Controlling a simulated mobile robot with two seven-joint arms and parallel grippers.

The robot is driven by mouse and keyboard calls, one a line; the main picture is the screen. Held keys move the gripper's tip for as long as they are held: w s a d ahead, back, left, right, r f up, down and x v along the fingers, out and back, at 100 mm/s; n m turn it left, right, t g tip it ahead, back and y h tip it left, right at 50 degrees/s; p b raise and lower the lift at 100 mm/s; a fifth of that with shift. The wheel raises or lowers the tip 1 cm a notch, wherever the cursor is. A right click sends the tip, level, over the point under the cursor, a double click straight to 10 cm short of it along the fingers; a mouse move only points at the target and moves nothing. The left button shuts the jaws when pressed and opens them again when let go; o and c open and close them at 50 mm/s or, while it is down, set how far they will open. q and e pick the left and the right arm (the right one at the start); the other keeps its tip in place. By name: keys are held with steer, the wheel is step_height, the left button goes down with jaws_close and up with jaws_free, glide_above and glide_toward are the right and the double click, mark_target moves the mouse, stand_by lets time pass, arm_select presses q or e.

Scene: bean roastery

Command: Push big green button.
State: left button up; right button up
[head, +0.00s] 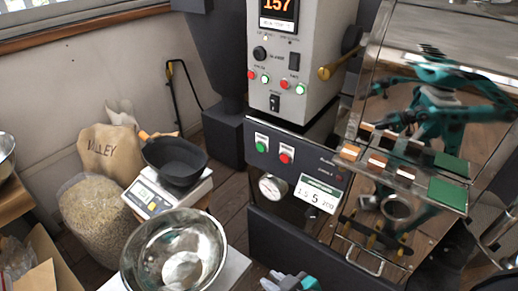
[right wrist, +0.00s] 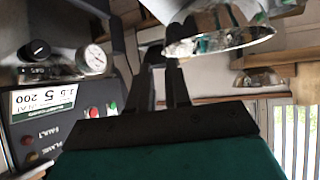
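The green button (head: 262,146) is on the dark lower front panel of the roaster, left of a red button (head: 285,157). In the right wrist view the green button (right wrist: 113,107) shows at the panel's edge beside the red one (right wrist: 93,112). My right gripper (head: 287,279) shows at the bottom edge of the head view, below the panel and apart from the button. In its wrist view two dark fingers (right wrist: 162,66) have a narrow gap between them, with nothing held. My left gripper is not in view.
A gauge (head: 272,187) and a label display (head: 318,194) are below the buttons. A steel bowl (head: 173,252) stands at the left front. Behind it are a scale (head: 147,197) with a black pan (head: 176,160). A shiny metal casing at the right reflects teal arms.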

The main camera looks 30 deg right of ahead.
jaws_close()
stand_by(0.9)
